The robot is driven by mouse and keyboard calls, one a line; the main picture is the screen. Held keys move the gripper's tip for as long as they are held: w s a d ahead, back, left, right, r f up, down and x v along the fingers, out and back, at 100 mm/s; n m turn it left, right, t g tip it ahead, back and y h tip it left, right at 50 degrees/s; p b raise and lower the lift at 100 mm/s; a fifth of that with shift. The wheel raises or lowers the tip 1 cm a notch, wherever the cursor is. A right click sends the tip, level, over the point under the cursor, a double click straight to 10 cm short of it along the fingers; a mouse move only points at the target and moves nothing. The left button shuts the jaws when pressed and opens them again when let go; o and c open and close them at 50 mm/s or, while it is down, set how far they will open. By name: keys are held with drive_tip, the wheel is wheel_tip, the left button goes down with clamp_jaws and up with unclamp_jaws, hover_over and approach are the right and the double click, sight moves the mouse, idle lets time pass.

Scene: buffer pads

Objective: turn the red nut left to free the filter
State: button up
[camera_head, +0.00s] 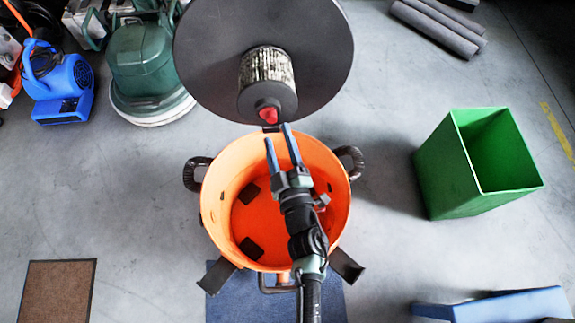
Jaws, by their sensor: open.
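The red nut (268,114) sits at the lower end of the filter (266,80), a pleated cylinder with a dark end cap. The filter is fixed to the middle of a large dark round disc (215,45). My gripper (278,134) is open, its two bluish fingers pointing up toward the nut. The fingertips are just below the nut in the picture; I cannot tell whether they touch it. The gripper shows above an open orange tub (243,160), and my arm hides part of the tub.
A green bin (443,170) stands open at the right. A blue blower (65,85) and a green floor machine (142,60) stand at the upper left. A brown mat (58,292) lies lower left. Grey rolls (437,25) lie upper right. Floor is clear between tub and bin.

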drive_tip(key=s+d, duration=0.1)
drive_tip(key=s, duration=0.7)
drive_tip(key=shift+s+d, duration=0.25)
drive_tip(key=shift+s, duration=0.1)
